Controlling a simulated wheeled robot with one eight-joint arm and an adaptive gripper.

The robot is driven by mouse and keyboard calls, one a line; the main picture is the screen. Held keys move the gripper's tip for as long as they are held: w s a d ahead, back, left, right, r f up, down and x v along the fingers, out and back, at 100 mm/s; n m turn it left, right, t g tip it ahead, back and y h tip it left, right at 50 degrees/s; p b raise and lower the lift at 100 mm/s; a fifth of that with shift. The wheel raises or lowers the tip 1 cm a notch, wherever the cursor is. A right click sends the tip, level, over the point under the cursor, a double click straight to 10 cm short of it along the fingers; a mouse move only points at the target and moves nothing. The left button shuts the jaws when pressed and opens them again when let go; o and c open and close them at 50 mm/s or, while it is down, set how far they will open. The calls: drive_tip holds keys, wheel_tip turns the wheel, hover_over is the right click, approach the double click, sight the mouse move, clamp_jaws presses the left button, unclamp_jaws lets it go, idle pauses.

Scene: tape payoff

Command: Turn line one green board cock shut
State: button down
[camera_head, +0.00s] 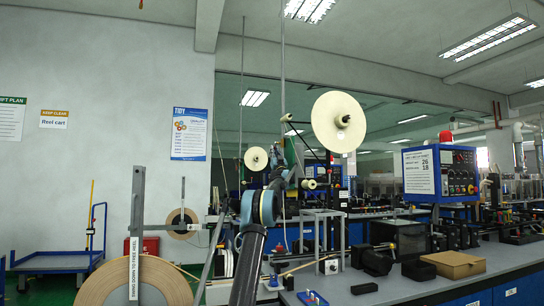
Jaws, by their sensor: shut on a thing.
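A narrow green board (291,153) stands upright in the middle of the view, behind the end of my arm. My gripper (292,172) is small and dark in front of the board's lower part, beyond my arm's blue joint. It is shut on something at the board. The cock itself is hidden by the gripper and wrist, so its handle angle cannot be read.
A large cream reel (338,121) hangs right of the board; a smaller one (256,158) is farther back. A blue control box (441,172) and grey bench (400,284) with dark blocks and a cardboard box (453,264) are right. A big tape reel (135,282) stands lower left.

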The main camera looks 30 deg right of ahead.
drive_tip(key=shift+a+y, duration=0.1)
drive_tip(key=shift+y, duration=0.2)
drive_tip(key=c, duration=1.9)
unclamp_jaws()
drive_tip(key=shift+v, duration=6)
drive_tip(key=shift+w+f, duration=0.1)
drive_tip(key=shift+w, duration=0.05)
